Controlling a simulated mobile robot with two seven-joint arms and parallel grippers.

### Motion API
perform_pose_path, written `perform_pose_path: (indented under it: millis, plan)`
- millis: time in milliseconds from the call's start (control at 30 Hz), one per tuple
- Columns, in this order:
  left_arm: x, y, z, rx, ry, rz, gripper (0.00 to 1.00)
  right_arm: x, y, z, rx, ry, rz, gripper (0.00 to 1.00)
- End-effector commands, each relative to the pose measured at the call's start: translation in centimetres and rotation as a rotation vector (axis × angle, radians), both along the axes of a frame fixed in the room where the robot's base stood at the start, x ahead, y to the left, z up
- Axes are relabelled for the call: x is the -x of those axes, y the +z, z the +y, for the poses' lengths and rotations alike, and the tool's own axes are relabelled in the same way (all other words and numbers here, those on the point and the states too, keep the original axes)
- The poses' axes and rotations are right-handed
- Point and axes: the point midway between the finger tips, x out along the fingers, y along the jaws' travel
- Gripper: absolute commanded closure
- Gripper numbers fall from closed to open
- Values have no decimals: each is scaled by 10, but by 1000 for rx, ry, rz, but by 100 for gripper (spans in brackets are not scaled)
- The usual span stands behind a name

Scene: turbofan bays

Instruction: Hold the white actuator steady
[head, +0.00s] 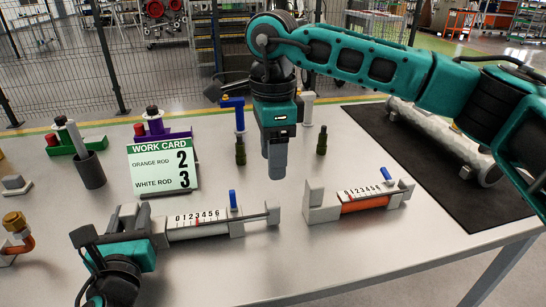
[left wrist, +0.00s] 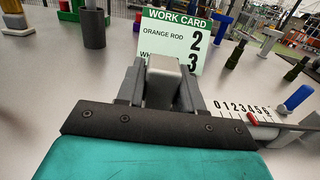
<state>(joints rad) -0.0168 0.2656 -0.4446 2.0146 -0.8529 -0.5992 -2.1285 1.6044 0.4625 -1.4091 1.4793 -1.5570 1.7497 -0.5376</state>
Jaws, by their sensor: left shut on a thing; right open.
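The white actuator (head: 205,232) lies on the table, with a 0-to-6 scale, a red mark near 3 and a blue lever (head: 232,199). My left gripper (head: 128,217) is shut on the grey block at its left end. In the left wrist view the block (left wrist: 164,78) sits between the two fingers, and the scale (left wrist: 243,112) runs off to the right. My right gripper (head: 276,168) points down above the table, between the two actuators and behind them. It is open and holds nothing visible.
An orange actuator (head: 362,203) with a blue lever (head: 387,174) lies to the right. A work card (head: 163,166) reads orange rod 2, white rod 3. A dark cup (head: 91,171), green posts (head: 321,141) and a black mat (head: 440,170) with a metal cylinder stand around.

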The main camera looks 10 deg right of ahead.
Motion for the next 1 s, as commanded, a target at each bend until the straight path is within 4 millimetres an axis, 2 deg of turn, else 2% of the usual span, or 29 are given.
perform_pose_path:
  millis: [133, 167, 433, 767, 867, 1000]
  plan:
    - [0, 0, 0, 0, 0, 1, 100, 0, 0, 0, 0, 0, 0, 45]
    - [0, 0, 0, 0, 0, 1, 61, 0, 0, 0, 0, 0, 0, 45]
    - [0, 0, 0, 0, 0, 0, 35, 0, -1, 0, 0, 0, 0, 45]
    - [4, -1, 0, 1, -1, 1, 34, 0, -1, 0, 0, 0, 0, 45]
    - [14, -1, 0, -1, -2, 2, 34, 0, -1, 0, 0, 0, 0, 45]
    - [40, -2, 0, 0, -3, 4, 34, 0, -1, 0, 0, 0, 0, 45]
